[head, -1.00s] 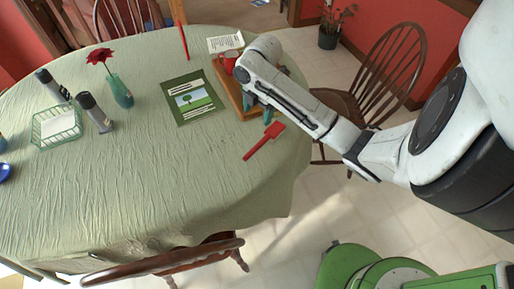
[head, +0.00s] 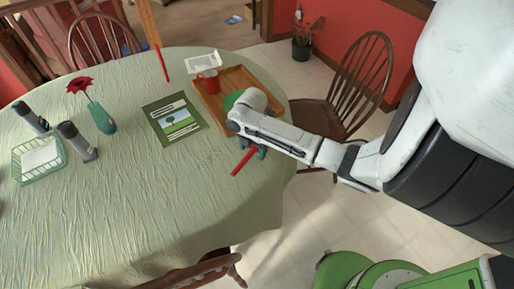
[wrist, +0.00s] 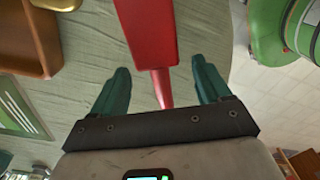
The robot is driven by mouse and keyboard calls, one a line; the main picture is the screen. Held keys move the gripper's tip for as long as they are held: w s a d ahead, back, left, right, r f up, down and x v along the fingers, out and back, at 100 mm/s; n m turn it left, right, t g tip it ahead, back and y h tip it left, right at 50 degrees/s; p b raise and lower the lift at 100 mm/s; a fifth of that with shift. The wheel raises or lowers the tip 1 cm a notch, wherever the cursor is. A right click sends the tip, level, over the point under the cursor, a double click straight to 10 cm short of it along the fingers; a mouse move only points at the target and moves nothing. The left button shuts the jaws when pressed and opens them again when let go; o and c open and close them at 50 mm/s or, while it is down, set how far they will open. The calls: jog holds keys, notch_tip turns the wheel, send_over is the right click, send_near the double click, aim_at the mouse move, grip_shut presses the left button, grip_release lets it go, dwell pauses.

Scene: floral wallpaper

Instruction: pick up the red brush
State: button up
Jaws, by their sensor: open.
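The red brush (head: 243,161) lies on the green tablecloth near the table's right edge. My gripper (wrist: 160,75) is open, with one teal finger on each side of the brush and gaps visible on both sides. I cannot tell how far the fingertips are above the cloth.
A wooden tray (head: 254,76) with a red mug (head: 208,80) and a green item (head: 231,101) stands beside my arm. A picture booklet (head: 175,121), a vase (head: 101,118), two grey-black cylinders and a wire basket (head: 16,165) lie left. A chair (head: 356,85) stands right.

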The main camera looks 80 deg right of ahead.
jog(key=shift+f, duration=0.7)
jog(key=shift+c, duration=0.3)
jog(key=c, duration=1.1)
jog(key=shift+r, duration=0.15)
jog(key=shift+r, duration=0.2)
notch_tip(320, 180, up, 2)
jog(key=shift+r, duration=0.1)
jog(key=s+d+r+b, duration=0.1)
jog(key=s+r, duration=0.2)
jog(key=s, duration=0.1)
jog(key=s+r+b, duration=0.1)
jog(key=s+r, duration=0.2)
jog(key=s, duration=0.2)
jog(key=s+d+r+b, duration=0.1)
jog(key=s+r, duration=0.3)
jog(key=shift+s+d+r, duration=0.1)
jog(key=shift+s+d, duration=0.2)
jog(key=shift+s, duration=0.1)
